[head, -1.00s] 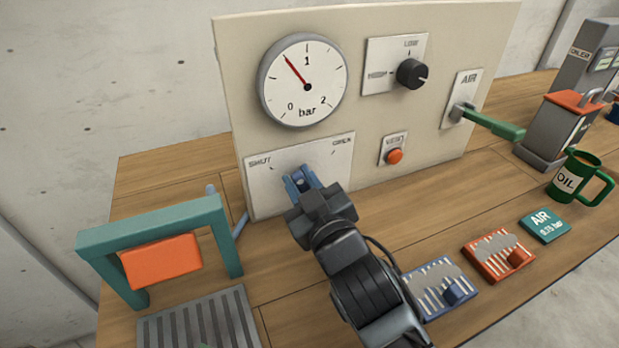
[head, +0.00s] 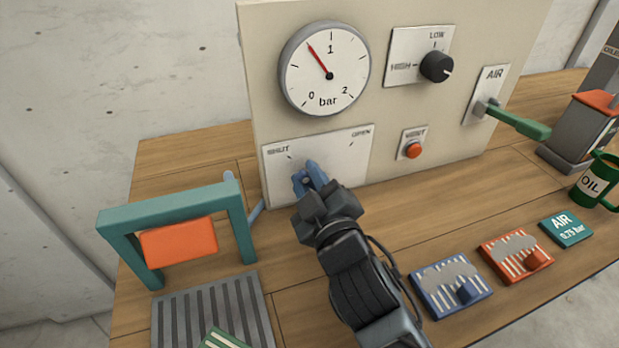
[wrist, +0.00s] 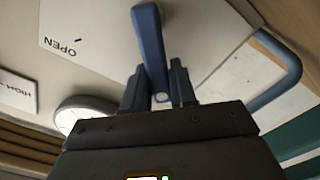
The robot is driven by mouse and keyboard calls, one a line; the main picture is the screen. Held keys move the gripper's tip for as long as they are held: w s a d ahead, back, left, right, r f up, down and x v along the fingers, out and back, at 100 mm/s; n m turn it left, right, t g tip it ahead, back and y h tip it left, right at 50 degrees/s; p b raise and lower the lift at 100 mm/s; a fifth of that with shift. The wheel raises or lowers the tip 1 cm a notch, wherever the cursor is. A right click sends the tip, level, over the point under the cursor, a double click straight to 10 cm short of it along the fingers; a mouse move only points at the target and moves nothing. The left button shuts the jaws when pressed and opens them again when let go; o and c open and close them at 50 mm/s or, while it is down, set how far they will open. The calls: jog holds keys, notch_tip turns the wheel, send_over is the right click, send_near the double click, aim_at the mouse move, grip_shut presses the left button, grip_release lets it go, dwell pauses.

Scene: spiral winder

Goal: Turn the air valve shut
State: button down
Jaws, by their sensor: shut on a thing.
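The SHUT/OPEN plate (head: 345,160) is low on the beige panel, with a blue lever (head: 298,185) in front of it. My gripper (head: 308,187) is shut on the blue lever, and its body hides much of it. In the wrist view the lever (wrist: 152,45) runs down from the plate (wrist: 95,30) to between the two fingers of my gripper (wrist: 158,88). The OPEN mark shows there; the SHUT mark shows only in the head view. A separate AIR plate (head: 491,85) carries a green lever (head: 525,125) pointing right. The gauge (head: 325,68) needle stands just below 1.
A teal frame with an orange block (head: 178,241) and a grey ribbed tray (head: 215,315) stand at left. A blue pipe (head: 257,210) is beside the plate.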

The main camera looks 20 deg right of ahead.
jog(key=c, duration=1)
grip_release()
jog(key=shift+s, duration=0.1)
jog(key=s+b, duration=0.1)
jog(key=s, duration=0.6)
jog(key=shift+s, duration=0.3)
